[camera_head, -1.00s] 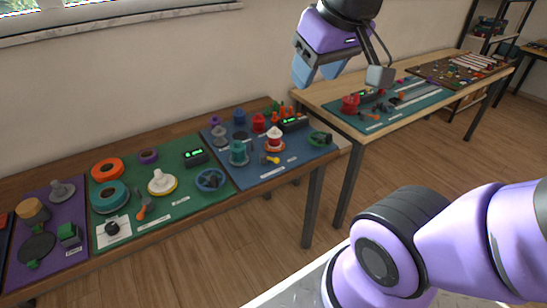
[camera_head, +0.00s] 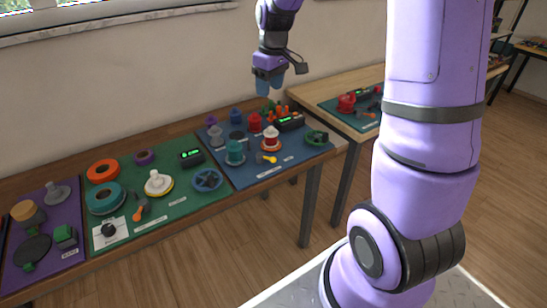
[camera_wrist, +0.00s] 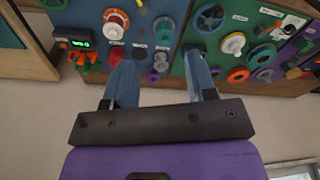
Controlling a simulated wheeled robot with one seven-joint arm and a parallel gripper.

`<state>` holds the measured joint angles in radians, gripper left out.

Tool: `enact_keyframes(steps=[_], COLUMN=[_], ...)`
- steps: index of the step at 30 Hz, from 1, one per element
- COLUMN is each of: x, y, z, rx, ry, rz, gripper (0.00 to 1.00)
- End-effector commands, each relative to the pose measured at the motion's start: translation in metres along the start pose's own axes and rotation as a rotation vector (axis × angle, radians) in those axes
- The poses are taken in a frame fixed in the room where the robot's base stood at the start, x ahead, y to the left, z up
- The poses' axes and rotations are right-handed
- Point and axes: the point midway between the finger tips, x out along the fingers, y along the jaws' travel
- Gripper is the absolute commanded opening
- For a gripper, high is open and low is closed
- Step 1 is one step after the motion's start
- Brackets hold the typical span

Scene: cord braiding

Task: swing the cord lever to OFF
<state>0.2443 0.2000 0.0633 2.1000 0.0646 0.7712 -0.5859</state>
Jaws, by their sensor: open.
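Two small levers show in the head view. One with a yellow handle (camera_head: 268,159) lies on the blue mat (camera_head: 282,177), and one with an orange handle (camera_head: 138,214) lies on the green mat (camera_head: 190,212). I cannot read their labels, so I cannot tell which is the cord lever. My gripper (camera_head: 269,87) hangs above the back of the blue mat, apart from everything on it. In the wrist view my gripper (camera_wrist: 160,80) has its two blue fingers spread wide with nothing between them. An orange handle also shows in the wrist view (camera_wrist: 270,29).
A red-and-white spool (camera_head: 271,138), a teal spool (camera_head: 235,153) and a black box with a green display (camera_head: 290,122) stand on the blue mat. Several small orange pegs stand behind the box. A second table (camera_head: 315,94) is at the right. Space above the mats is clear.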

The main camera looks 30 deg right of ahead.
Motion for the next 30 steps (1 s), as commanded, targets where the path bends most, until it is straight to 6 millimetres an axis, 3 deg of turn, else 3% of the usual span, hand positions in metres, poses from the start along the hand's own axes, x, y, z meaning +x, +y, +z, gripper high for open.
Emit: enact_keyframes(steps=[7, 15, 21, 30], x=[0.082, 0.173, 0.212, 0.238], y=[0.044, 0.082, 0.094, 0.092], z=[-0.021, -0.026, -0.025, -0.022], rx=[-0.063, -0.128, -0.154, -0.161], ry=[-0.058, -0.098, -0.107, -0.110], rz=[-0.071, -0.150, -0.183, -0.190], gripper=[0.51, 0.51, 0.51, 0.51])
